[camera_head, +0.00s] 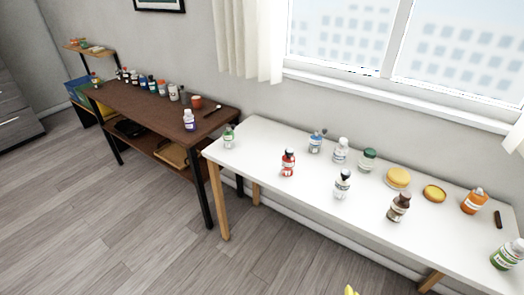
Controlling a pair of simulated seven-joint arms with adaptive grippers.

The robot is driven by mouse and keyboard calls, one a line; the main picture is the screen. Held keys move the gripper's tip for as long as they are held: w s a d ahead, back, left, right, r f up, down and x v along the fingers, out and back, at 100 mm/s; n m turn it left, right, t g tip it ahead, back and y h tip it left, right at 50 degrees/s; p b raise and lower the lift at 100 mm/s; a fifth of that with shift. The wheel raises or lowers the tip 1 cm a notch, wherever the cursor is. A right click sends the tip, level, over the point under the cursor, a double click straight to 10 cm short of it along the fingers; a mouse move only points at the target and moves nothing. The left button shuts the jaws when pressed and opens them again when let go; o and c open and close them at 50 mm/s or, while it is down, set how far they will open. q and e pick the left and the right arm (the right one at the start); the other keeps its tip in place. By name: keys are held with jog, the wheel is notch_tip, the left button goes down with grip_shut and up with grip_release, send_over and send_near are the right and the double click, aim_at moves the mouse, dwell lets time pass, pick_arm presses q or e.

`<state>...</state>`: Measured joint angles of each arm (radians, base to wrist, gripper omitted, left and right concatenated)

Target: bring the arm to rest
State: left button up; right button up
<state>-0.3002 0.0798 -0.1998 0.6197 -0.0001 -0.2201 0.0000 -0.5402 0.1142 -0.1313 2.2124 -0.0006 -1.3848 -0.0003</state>
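Neither of my grippers shows in the head view, and no arm can be made out. A white table (262,150) with wooden legs runs from the middle to the lower right under the window. A dark brown table (150,112) with black legs and a lower shelf stands to its left against the wall. A small yellow thing (350,291) is cut off by the bottom edge; I cannot tell what it is.
On the white table stand a red bottle (288,163), a brown bottle (399,207), an orange bottle (474,201), a yellow round item (398,178) and several others. The brown table holds a row of bottles and a red mug (196,102). The wooden floor (100,215) at left is clear.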

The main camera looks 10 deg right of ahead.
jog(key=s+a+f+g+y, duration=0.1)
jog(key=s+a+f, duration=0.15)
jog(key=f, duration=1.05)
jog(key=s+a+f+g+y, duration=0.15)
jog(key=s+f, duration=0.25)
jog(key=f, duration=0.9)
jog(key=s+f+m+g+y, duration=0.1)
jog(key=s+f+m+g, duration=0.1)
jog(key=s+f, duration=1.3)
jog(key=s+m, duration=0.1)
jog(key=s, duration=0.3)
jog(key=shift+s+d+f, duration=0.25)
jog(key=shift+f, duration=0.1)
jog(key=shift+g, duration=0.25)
